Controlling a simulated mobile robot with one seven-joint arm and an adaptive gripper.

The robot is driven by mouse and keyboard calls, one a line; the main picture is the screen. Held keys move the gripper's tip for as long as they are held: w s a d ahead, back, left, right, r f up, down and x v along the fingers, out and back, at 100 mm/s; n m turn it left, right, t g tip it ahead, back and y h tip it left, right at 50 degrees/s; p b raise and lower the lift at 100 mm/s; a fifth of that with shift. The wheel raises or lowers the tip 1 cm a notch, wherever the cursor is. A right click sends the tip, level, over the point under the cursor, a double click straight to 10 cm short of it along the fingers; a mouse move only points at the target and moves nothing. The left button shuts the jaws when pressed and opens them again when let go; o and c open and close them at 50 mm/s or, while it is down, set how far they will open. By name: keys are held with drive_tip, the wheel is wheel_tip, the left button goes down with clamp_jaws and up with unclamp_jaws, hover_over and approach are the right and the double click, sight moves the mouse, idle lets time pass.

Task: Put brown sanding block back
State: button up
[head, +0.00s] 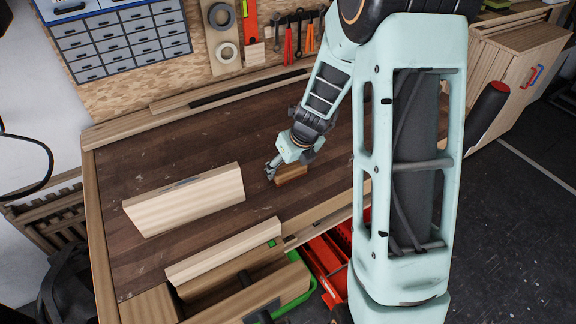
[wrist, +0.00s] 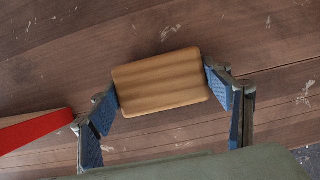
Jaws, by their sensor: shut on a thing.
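The brown sanding block (wrist: 160,82) is a small light-brown wooden block with rounded edges. In the wrist view it sits between the two blue-padded fingers of my gripper (wrist: 165,95), which touch its two ends. In the head view the block (head: 291,174) shows beside my gripper (head: 272,170), over the dark wooden workbench top (head: 190,150). I cannot tell whether the block rests on the bench or is held just above it.
A large pale wooden board (head: 185,200) stands on the bench to the left. A vise (head: 225,255) is at the front edge. Tools hang on the back panel (head: 275,70). A red-edged thing (wrist: 35,130) lies left in the wrist view. The bench behind the board is clear.

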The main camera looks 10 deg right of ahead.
drive_tip(key=o, duration=1.1)
drive_tip(key=shift+f, duration=0.1)
drive_tip(key=p+v, duration=0.3)
drive_tip(key=v, duration=0.9)
